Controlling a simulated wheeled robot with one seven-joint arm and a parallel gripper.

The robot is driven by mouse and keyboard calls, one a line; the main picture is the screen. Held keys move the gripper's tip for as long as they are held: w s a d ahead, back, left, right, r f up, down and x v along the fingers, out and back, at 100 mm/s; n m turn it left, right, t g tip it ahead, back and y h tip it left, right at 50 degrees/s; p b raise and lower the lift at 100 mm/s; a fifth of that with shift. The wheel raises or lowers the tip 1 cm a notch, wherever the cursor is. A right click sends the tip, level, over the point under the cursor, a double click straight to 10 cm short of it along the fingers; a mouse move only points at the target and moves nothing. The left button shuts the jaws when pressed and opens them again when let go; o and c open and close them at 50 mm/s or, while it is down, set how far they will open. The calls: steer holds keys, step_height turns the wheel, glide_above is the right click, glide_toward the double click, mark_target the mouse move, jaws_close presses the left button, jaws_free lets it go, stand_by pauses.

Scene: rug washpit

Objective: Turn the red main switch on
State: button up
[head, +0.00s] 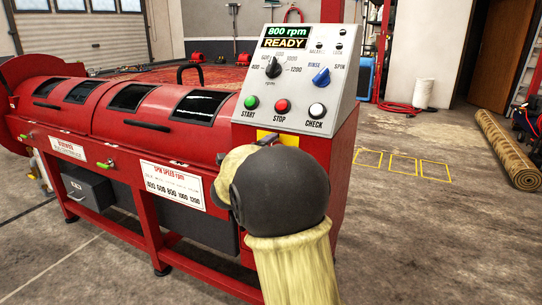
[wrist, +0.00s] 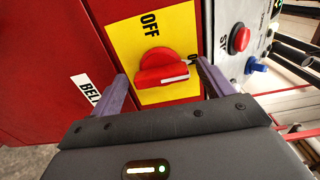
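The red main switch (wrist: 160,66) is a rotary knob on a yellow plate (wrist: 182,22) in the wrist view. The white line on its handle points right, toward a label starting with "O" that my right finger partly covers. "OFF" is printed above the knob in that view. My gripper (wrist: 162,73) is open, with one purple finger on each side of the knob and visible gaps to it.
The control panel (head: 302,75) above has a lit display (head: 286,36) reading "800 rpm READY". A red STOP button (wrist: 239,39) is close to my right finger. The red machine drum (head: 140,105) extends left. A rolled rug (head: 508,150) lies right; floor between is clear.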

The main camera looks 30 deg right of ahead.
steer(key=p+v, duration=0.3)
steer(key=v, duration=1.4)
steer(key=shift+s+a, duration=0.1)
steer(key=shift+a, duration=0.05)
